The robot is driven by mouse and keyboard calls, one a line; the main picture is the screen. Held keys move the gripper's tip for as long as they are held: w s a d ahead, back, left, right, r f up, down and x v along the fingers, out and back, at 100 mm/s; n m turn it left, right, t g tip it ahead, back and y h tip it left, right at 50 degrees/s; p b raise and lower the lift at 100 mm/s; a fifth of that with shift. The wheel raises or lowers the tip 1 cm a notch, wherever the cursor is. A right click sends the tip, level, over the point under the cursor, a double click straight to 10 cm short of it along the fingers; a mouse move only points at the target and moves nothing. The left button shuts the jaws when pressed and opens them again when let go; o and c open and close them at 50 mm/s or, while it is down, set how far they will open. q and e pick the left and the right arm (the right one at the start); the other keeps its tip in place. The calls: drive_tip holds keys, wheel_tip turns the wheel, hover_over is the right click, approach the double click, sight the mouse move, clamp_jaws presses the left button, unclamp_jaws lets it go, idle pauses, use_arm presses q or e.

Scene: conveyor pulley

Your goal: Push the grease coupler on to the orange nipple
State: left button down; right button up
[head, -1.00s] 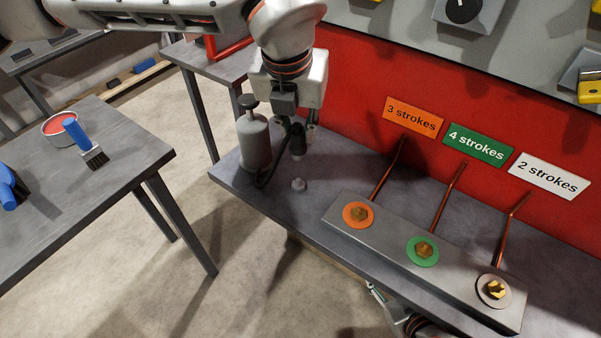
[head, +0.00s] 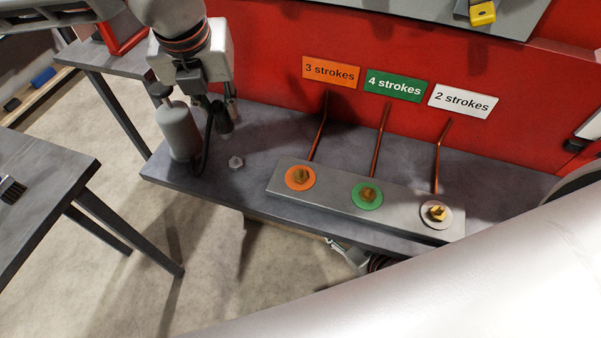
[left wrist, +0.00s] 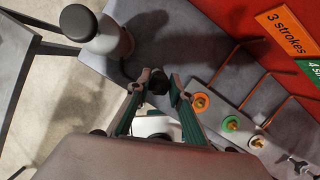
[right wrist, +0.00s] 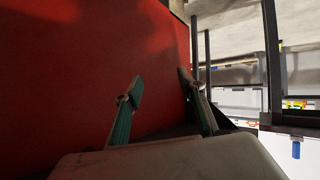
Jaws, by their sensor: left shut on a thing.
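The orange nipple is a brass fitting (head: 300,176) on an orange disc at the left end of a grey metal block; it also shows in the left wrist view (left wrist: 200,102). My left gripper (head: 226,102) is shut on the dark grease coupler (head: 223,121), which hangs above the bench, left of the nipple and apart from it. The coupler shows between the fingertips in the left wrist view (left wrist: 157,86). A black hose joins it to the grey grease pump (head: 178,131). My right gripper (right wrist: 160,88) has its fingers apart with nothing between them, near a red surface.
The green-disc nipple (head: 368,194) and white-disc nipple (head: 437,213) stand on the same block (head: 333,191). A red panel (head: 270,60) with stroke labels rises behind. My pale arm link fills the lower right.

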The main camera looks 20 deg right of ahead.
idle(0.8)
use_arm(q)
drive_tip(key=shift+r, duration=0.65)
drive_tip(key=shift+d+r, duration=0.15)
drive_tip(key=s+d+b, duration=0.1)
drive_tip(key=s+d, duration=0.7)
drive_tip(key=d, duration=0.3)
drive_tip(key=shift+s+d+b, duration=0.35)
drive_tip(key=shift+d+b, duration=0.05)
use_arm(e)
drive_tip(key=shift+g, duration=0.3)
drive_tip(key=f, duration=0.1)
drive_tip(key=s+f, duration=0.1)
drive_tip(key=f, duration=0.1)
drive_tip(key=s+f, duration=0.1)
drive_tip(key=shift+s+a+f, duration=0.15)
drive_tip(key=shift+a+f, duration=0.05)
drive_tip(key=shift+f, duration=0.15)
